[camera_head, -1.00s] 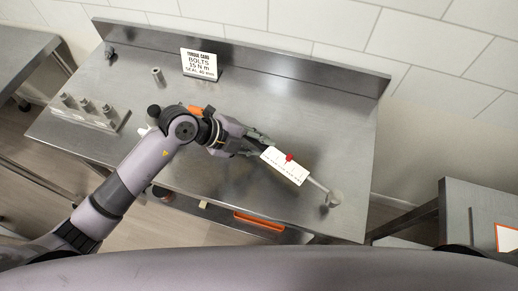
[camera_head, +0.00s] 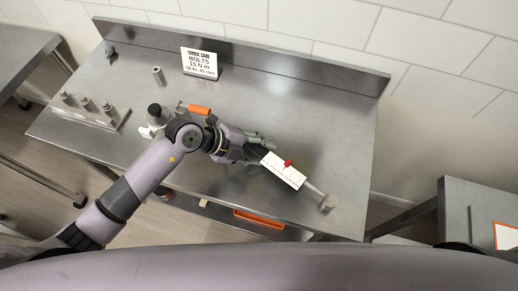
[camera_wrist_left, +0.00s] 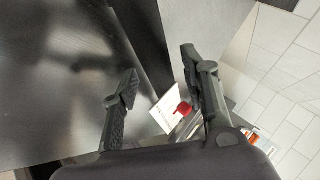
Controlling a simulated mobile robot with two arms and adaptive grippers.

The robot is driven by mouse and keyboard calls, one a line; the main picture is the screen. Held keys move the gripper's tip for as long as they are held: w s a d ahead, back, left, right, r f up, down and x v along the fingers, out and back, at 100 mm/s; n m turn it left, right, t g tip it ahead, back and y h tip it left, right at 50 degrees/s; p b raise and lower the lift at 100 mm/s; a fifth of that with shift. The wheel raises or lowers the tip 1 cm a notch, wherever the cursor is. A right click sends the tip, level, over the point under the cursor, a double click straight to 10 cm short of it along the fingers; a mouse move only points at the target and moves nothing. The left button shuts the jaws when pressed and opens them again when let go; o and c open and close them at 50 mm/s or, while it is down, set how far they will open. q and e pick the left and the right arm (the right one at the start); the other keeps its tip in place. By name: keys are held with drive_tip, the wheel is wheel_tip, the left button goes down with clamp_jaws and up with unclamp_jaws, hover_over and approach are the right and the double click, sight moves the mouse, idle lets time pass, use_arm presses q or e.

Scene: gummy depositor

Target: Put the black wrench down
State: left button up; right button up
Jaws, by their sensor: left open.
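The black wrench has a white scale card (camera_head: 284,171) with a red marker and a silver shaft leading to a round metal head (camera_head: 328,202), near the right front of the steel table. Its handle end is hidden at my gripper. My left gripper (camera_head: 264,150) is open at that end, beside the card. In the left wrist view the open fingers (camera_wrist_left: 159,62) stand apart, and the card (camera_wrist_left: 165,112) with its red marker shows between them, low in the view. I cannot tell whether the fingers touch the wrench. My right gripper is not in view.
A sign (camera_head: 200,64) about bolts stands at the table's back. An orange-handled item (camera_head: 199,109) lies behind my left wrist. A metal block with several pegs (camera_head: 90,111) is at the left, with a small cylinder (camera_head: 157,76) nearby. The table's right back is clear.

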use_arm(q)
drive_tip(key=shift+r, duration=0.1)
drive_tip(key=shift+a+r, duration=0.15)
drive_tip(key=shift+a, duration=0.05)
drive_tip(key=b+v, duration=0.2)
drive_tip(key=v, duration=0.9)
drive_tip(key=shift+a+r, duration=0.2)
drive_tip(key=shift+s, duration=0.1)
